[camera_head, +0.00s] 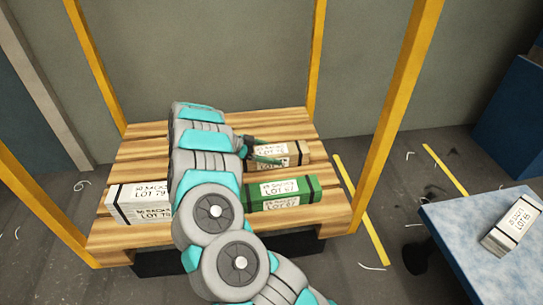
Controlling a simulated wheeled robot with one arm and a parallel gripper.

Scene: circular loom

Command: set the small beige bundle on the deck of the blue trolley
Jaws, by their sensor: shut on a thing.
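The small beige bundle (293,149), with dark straps and a white label, lies at the back right of the wooden pallet. My gripper (264,153) is at its left part and shut on it; my gripper hides some of that end. The bundle appears to be at the pallet's surface; I cannot tell whether it is lifted. The blue trolley (452,236) stands at the lower right, apart from the pallet, with its mottled blue deck partly in view.
A green bundle (283,194) lies just in front of the beige one. A white bundle (137,204) lies at the pallet's (133,240) front left. Yellow posts (395,110) rise at its corners. A pale bundle (515,225) sits on the trolley's right; the deck's left is clear.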

